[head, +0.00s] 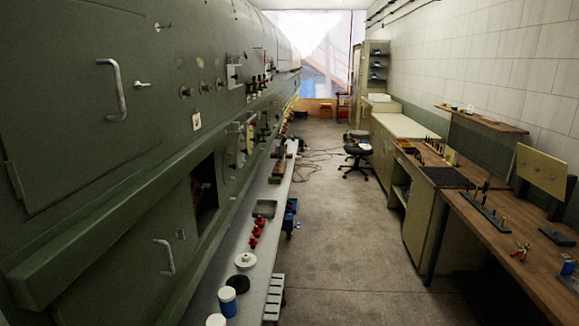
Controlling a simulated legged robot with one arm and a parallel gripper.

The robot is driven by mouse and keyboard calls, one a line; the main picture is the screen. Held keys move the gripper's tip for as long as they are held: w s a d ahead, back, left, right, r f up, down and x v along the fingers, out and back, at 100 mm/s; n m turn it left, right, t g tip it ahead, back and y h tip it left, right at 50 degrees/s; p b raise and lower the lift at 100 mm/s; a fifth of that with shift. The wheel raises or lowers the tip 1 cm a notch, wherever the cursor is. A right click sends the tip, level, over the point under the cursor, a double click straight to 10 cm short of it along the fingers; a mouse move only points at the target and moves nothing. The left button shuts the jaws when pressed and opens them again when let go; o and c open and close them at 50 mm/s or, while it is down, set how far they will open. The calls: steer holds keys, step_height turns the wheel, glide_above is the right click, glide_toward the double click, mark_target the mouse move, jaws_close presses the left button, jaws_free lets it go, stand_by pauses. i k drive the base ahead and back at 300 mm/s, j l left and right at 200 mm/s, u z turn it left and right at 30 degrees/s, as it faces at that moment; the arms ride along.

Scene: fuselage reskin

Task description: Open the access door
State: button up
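The green fuselage wall fills the left of the head view. A large upper panel that looks like an access door (62,120) is set in it, flush with the skin. A pale metal bar handle (114,90) stands near its right side, and a small lever latch (142,85) sits just right of the handle. A second, lower panel (130,255) carries another bar handle (165,257); it looks flush too. I cannot tell which panel the task means. A dark opening (204,190) lies right of the lower panel. My gripper is not in view.
A grey shelf (225,268) with red parts, a tray and jars runs along the fuselage. The concrete floor (335,235) is clear in the middle. A stool (357,150) and cables stand farther back. Wooden workbenches (500,240) line the right wall.

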mark_target(130, 282)
steer(key=u, duration=1.3)
steer(key=i+j+z, duration=0.25)
steer(key=k, duration=0.1)
